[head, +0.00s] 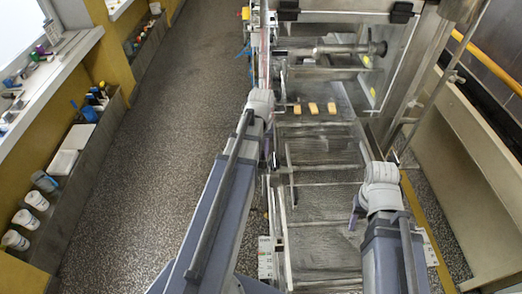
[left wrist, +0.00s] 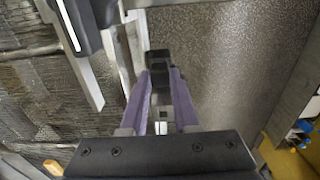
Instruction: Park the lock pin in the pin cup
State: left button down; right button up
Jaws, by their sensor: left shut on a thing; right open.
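My left gripper (left wrist: 161,78) has its two purple fingers closed around a small dark piece (left wrist: 160,62) with a paler part between the fingers. It appears to be the lock pin, but its full shape is hidden. In the head view the left gripper (head: 272,150) is mostly hidden behind its own wrist, at the left edge of the machine frame. My right gripper (head: 354,214) is open at the right side of the wire mesh, largely covered by its wrist. I cannot make out the pin cup for certain in either view.
The mesh belt (head: 322,205) lies between my arms, with several yellow-orange pieces (head: 314,108) on its far part. A metal roller shaft (head: 335,49) crosses beyond them. The speckled floor (head: 180,130) is clear at left. A wall shelf (head: 75,160) there holds white tubs (head: 35,200).

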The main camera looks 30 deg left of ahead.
pick_arm(q)
jog(key=c, duration=0.6)
grip_release()
notch_tip(320, 180, up, 8)
jog(key=p, duration=0.8)
jog(key=shift+f, duration=0.1)
pick_arm(e)
notch_tip(320, 180, up, 8)
pick_arm(q)
jog(key=shift+f, duration=0.1)
pick_arm(e)
jog(key=shift+f, duration=0.2)
